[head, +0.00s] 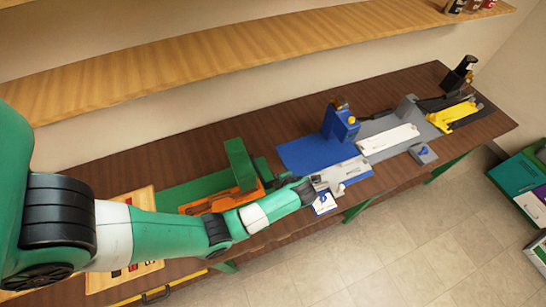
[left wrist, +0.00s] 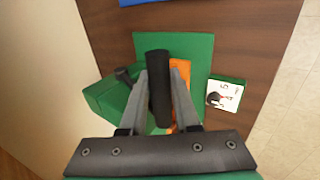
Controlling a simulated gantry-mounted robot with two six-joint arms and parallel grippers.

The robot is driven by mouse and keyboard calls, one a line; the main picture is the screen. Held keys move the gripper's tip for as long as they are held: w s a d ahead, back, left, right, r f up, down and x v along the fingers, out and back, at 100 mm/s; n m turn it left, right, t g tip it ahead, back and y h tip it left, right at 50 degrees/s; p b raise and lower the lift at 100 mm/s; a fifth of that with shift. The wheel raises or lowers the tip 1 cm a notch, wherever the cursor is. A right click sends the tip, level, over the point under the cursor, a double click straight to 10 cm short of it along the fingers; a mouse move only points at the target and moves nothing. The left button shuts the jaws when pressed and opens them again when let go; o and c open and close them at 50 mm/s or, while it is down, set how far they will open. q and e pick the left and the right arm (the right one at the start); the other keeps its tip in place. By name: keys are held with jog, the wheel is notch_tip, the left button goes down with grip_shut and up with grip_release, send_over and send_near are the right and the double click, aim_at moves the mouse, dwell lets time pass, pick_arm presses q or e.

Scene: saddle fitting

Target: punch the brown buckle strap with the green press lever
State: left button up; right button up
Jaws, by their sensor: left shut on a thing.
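The green press (head: 240,163) stands on a green mat (head: 175,196) left of the middle of the table, with an orange bed (head: 207,204) in front. It also shows in the left wrist view (left wrist: 103,98). My left gripper (head: 306,188) is at the right of this press. In the left wrist view, my left gripper (left wrist: 160,80) is shut on the press's black lever handle (left wrist: 158,62), which lies between the two fingers. The orange bed (left wrist: 181,75) shows partly behind the right finger. I cannot make out the brown buckle strap. My right gripper is not in view.
A white numbered dial (left wrist: 224,95) sits beside the green mat. A blue press (head: 341,122), a grey station (head: 408,108) and a yellow station (head: 455,116) stand to the right. A wooden board (head: 140,197) lies left. A shelf (head: 200,60) runs above.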

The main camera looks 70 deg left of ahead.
pick_arm(q)
jog(key=shift+d+f+b, duration=0.25)
jog(key=shift+f+b, duration=0.15)
jog(key=shift+f, duration=0.35)
jog(key=shift+d+f+b, duration=0.2)
jog(key=shift+f+b, duration=0.25)
jog(key=shift+f, duration=0.25)
jog(key=shift+d+f+b, duration=0.25)
jog(key=shift+f+b, duration=0.15)
jog(key=shift+f, duration=0.35)
jog(key=shift+d+f+b, duration=0.2)
jog(key=shift+f+b, duration=0.5)
jog(key=shift+f, duration=0.45)
notch_tip(320, 180, down, 2)
jog(key=shift+b, duration=0.7)
jog(key=shift+s, duration=0.1)
